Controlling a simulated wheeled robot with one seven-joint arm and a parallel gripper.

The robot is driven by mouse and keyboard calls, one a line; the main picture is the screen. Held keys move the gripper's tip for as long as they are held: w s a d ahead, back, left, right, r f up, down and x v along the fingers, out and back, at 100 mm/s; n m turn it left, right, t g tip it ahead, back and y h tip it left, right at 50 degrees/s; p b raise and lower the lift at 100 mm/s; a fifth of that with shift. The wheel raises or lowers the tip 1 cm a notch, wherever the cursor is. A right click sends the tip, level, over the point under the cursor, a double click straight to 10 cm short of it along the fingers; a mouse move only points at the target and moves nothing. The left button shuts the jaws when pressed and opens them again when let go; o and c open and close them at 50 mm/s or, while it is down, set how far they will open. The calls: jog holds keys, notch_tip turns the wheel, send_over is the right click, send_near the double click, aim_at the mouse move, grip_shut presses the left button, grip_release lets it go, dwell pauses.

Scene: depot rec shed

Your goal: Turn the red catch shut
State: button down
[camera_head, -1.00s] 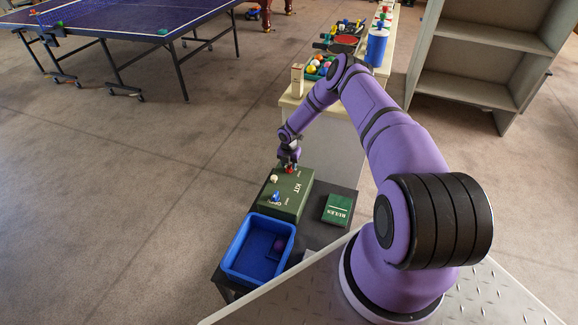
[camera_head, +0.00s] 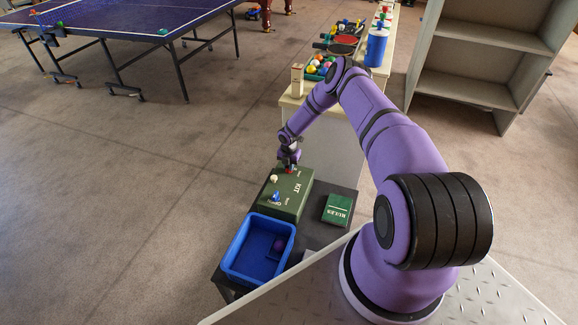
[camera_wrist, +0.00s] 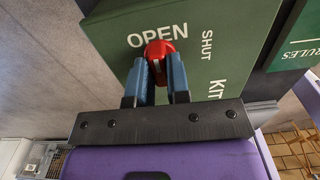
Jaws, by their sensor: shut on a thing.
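The red catch (camera_wrist: 160,48) is a rounded knob on the top of the green kit box (camera_wrist: 215,22). White words OPEN and SHUT are printed beside it, OPEN to its upper left and SHUT to its right in the wrist view. My gripper (camera_wrist: 161,68) is shut on the red catch, with a blue finger on each side. A pale line on the catch points down between the fingers. In the head view my gripper (camera_head: 288,163) comes down on the far end of the kit box (camera_head: 292,204) and largely hides the catch.
A blue catch (camera_head: 276,197) and a white knob (camera_head: 274,179) are also on the box. A green rules book (camera_head: 338,209) lies to the right on the dark table (camera_head: 313,237).

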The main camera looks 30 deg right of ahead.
jog(key=shift+m, duration=0.3)
jog(key=m, duration=0.3)
jog(key=shift+m, duration=0.4)
jog(key=m, duration=0.4)
jog(key=shift+m, duration=0.3)
jog(key=m, duration=0.4)
jog(key=shift+m, duration=2.5)
jog(key=c, duration=1.1)
grip_release()
